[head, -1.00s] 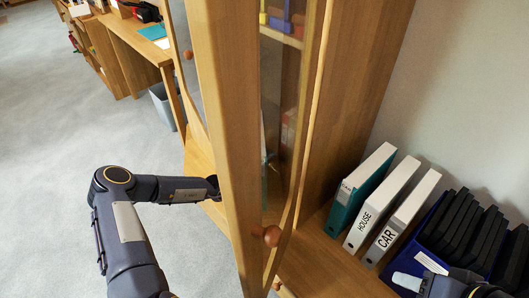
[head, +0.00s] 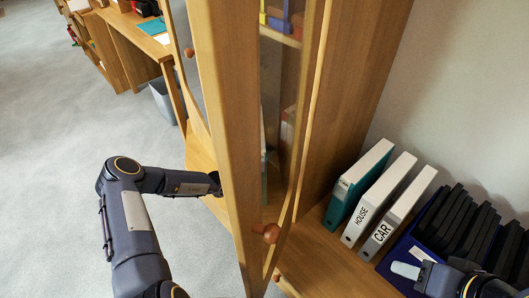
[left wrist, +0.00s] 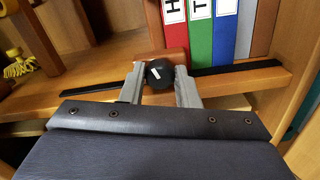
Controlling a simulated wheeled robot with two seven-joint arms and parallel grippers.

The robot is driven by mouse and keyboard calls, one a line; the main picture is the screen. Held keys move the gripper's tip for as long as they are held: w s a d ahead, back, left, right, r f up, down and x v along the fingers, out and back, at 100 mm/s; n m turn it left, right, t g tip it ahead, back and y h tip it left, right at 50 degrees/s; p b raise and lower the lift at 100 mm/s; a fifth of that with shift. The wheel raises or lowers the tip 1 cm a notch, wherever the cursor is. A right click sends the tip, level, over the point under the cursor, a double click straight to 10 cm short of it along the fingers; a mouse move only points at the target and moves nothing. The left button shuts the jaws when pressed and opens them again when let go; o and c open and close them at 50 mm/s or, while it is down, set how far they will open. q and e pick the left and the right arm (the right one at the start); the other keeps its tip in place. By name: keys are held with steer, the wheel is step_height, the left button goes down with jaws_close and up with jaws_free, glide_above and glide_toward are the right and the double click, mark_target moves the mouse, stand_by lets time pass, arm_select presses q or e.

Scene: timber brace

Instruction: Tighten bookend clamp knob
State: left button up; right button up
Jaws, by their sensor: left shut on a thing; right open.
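In the left wrist view a round black knob (left wrist: 160,72) with a white mark sits at the front edge of a wooden shelf. My left gripper (left wrist: 160,92) has its two grey fingers on either side of the knob and is shut on it. A brown block (left wrist: 165,58) shows just behind the knob, next to the binders. In the head view the left gripper is hidden behind the wooden cabinet post. My right gripper (head: 410,272) is at the lower right, beside a blue box, mostly cut off, and open.
A black strip (left wrist: 235,68) runs along the shelf. A yellow coiled cord (left wrist: 20,62) lies at left. White binders (head: 385,205) and a blue box (head: 410,245) of black files stand at lower right. A glass door (head: 280,110) stands close.

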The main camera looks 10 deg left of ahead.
arm_select(q)
steer(key=o, duration=1)
steer(key=shift+c, duration=0.2)
steer(key=shift+s, duration=0.1)
steer(key=v, duration=0.7)
steer(key=shift+s+a, duration=0.2)
steer(key=shift+s, duration=0.1)
steer(key=shift+d+f, duration=0.1)
